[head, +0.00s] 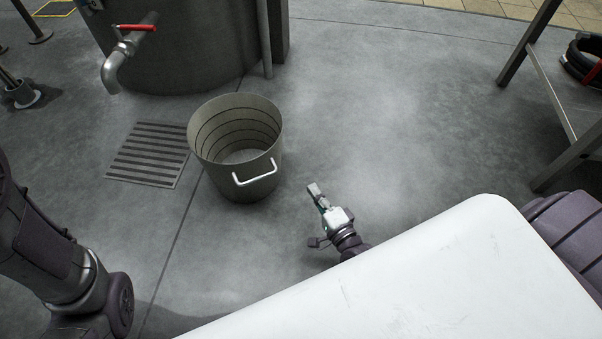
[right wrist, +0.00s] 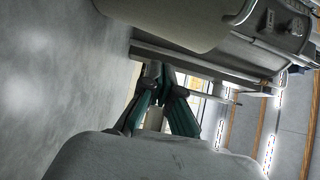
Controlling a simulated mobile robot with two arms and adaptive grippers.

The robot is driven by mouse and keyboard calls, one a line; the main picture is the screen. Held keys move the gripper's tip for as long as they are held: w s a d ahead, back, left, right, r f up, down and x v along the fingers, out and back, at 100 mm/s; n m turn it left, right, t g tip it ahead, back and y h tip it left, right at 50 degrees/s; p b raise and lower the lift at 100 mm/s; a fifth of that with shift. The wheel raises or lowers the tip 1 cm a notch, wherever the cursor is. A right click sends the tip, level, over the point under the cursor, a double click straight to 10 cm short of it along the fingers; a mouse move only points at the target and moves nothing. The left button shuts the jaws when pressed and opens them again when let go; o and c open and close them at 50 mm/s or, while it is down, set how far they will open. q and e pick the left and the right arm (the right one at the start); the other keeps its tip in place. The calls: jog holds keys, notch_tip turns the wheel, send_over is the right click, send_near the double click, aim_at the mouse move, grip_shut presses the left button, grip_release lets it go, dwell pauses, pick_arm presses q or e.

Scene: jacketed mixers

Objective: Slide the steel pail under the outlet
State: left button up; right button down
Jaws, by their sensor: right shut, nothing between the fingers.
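The steel pail (head: 237,178) stands upright on the floor, open at the top and empty, with a pale handle (head: 256,174) on its near side. The outlet (head: 112,77) is a bent steel pipe with a red lever (head: 137,28) on the vessel's side, up and left of the pail. The pail is not under it. My right gripper (head: 314,190) is shut and empty, right of the pail and apart from it. In the right wrist view the shut fingers (right wrist: 162,72) show below the pail's pale wall (right wrist: 165,25). My left arm shows at the left edge; its gripper is out of view.
A floor grate (head: 150,154) lies left of the pail, near the outlet. The dark vessel (head: 190,50) stands behind the pail. A metal frame (head: 548,90) stands at the right, with a dark coil (head: 583,60) beyond.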

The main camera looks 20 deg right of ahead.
jog(key=w+a+b, duration=0.3)
jog(key=w+b, duration=0.2)
jog(key=w, duration=0.6)
jog(key=shift+w+a, duration=0.15)
jog(key=shift+a, duration=0.2)
